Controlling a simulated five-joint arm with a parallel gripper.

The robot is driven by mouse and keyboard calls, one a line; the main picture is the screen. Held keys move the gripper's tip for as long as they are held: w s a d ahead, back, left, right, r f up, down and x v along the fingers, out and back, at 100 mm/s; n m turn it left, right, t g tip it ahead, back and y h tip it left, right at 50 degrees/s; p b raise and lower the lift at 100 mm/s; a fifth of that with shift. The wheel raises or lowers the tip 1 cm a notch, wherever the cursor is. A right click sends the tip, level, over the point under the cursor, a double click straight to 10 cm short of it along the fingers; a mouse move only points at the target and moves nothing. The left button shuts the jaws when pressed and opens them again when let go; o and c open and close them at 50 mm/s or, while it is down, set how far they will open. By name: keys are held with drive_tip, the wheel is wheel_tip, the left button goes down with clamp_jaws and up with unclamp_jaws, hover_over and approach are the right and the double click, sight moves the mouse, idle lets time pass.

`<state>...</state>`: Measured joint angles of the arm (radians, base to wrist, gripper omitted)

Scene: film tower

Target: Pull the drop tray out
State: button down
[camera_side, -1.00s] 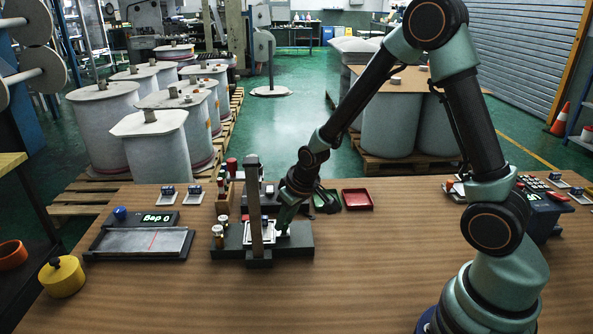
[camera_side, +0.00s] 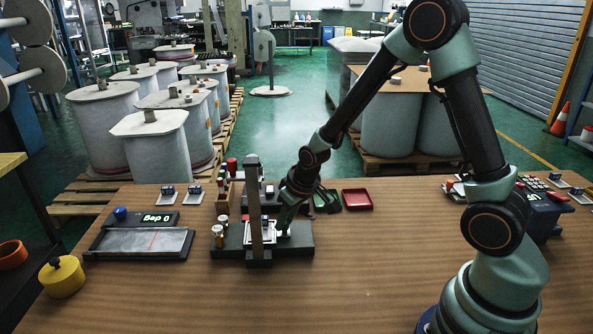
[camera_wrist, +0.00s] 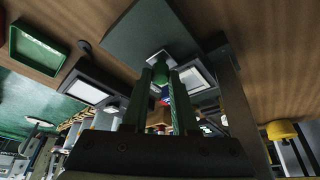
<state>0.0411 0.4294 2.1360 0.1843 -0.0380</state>
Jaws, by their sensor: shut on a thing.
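The film tower is a dark upright post (camera_side: 256,205) on a dark base (camera_side: 300,245) on the wooden bench. The drop tray (camera_side: 248,232), pale and framed, sits low on the base, partly hidden by the post. My gripper (camera_side: 284,231) points down on the post's right side and is shut at the tray's right end. In the wrist view, my gripper's green fingers (camera_wrist: 161,76) are close together by a small pale tab, and the tray's pale panel (camera_wrist: 196,79) shows to their right. The exact contact is hidden by the fingers.
Brass-topped knobs (camera_side: 218,236) stand on the base's left. A grey plate with a "0 deg" display (camera_side: 145,240) lies left. A red tray (camera_side: 357,199) and a green tray (camera_side: 327,201) lie behind.

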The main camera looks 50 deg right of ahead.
drive_tip(key=shift+h, duration=0.3)
drive_tip(key=s+d, duration=0.5)
drive_tip(key=shift+s+d, duration=0.25)
drive_tip(key=shift+d, duration=0.1)
drive_tip(key=c, duration=0.7)
unclamp_jaws()
drive_tip(key=shift+a, duration=0.1)
drive_tip(key=shift+s+r, duration=0.1)
drive_tip(key=shift+r, duration=0.35)
drive_tip(key=shift+v, duration=5.6)
